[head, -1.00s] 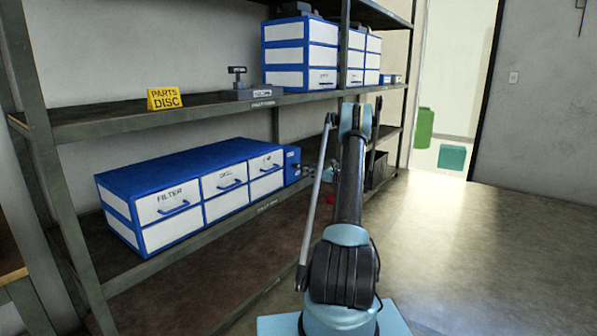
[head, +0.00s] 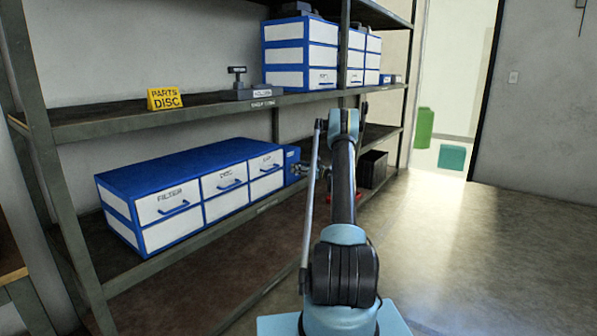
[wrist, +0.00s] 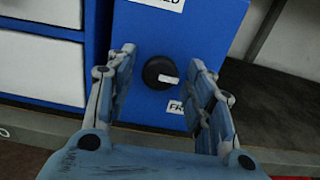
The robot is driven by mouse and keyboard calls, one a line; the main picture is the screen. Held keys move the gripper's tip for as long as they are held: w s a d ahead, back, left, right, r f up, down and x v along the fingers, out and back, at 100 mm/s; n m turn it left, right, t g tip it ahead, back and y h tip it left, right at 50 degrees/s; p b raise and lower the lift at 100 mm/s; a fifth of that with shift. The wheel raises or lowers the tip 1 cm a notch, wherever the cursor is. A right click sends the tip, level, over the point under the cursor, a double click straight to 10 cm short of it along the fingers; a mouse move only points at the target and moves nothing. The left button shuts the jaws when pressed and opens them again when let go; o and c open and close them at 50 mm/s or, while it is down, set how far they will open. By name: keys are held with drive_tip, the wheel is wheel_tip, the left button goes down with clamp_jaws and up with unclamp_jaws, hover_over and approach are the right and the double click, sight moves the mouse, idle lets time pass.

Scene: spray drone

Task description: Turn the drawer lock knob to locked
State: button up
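The drawer lock knob (wrist: 157,70) is round and black, with a white pointer directed right and slightly down. It sits on a blue panel (wrist: 210,20) at the end of the drawer unit (head: 180,160). A white label (wrist: 177,106) reading "FR…" is below the knob, partly hidden by a finger. Another label (wrist: 165,3) ending in "ED" is above, cut off by the frame. My gripper (wrist: 162,62) is open, with one finger on each side of the knob and visible gaps between. In the head view my gripper (head: 300,168) is small beside the panel.
The unit stands on the lower shelf (head: 110,240), with a post (head: 345,50) near my arm. The shelf above holds more drawer units (head: 300,55), a yellow sign (head: 165,98) and a grey device (head: 250,93). A dark box (head: 373,168) stands farther right. The floor at right is clear.

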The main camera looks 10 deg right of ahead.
drive_tip(key=c, duration=0.8)
drive_tip(key=shift+n, duration=9)
drive_tip(key=o, duration=1.1)
drive_tip(key=shift+c, duration=0.2)
